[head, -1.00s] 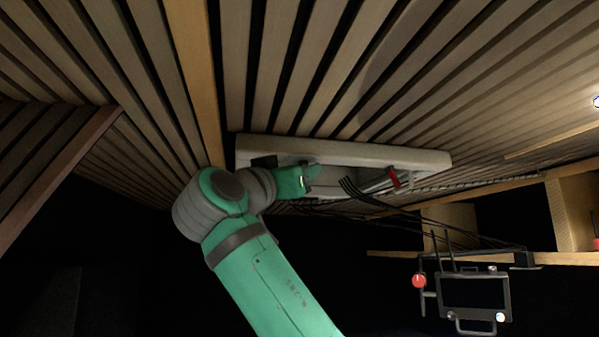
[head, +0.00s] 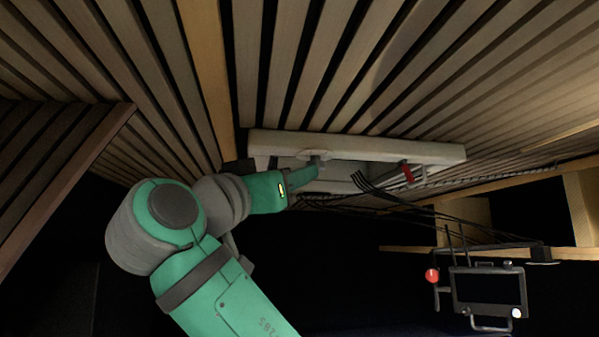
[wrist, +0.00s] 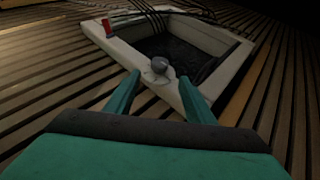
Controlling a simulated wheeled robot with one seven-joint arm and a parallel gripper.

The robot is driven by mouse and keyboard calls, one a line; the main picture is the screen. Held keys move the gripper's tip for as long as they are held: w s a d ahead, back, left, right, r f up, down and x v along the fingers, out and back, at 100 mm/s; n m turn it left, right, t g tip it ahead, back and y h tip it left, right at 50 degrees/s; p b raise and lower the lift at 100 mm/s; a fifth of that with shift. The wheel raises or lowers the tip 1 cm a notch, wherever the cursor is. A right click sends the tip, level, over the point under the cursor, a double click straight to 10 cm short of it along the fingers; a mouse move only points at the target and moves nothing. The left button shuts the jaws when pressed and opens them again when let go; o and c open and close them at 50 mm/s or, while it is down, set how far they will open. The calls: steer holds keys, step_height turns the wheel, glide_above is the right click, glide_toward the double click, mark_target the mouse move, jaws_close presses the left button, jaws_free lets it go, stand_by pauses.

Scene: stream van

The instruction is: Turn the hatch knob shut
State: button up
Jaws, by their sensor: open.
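The hatch (head: 440,152) is a pale frame set in the slatted ceiling. Its grey knob (wrist: 158,66) sits on the near side of the frame in the wrist view, on a round base. My gripper (wrist: 158,88) is open, with its two teal fingers pointing at the knob, one to each side of it in the picture. I cannot tell whether the fingers touch it. In the head view the gripper (head: 316,170) reaches the hatch's near edge, and its fingertips are small there.
A red-marked part (head: 408,173) and black cables (head: 385,192) are at the hatch's right side. The cables run to a hanging monitor (head: 487,291) with a red ball. Wooden slats surround the hatch. The space below is dark.

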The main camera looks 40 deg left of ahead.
steer(key=shift+s+d+f, duration=0.1)
steer(key=shift+s+f, duration=0.2)
steer(key=shift+s, duration=0.3)
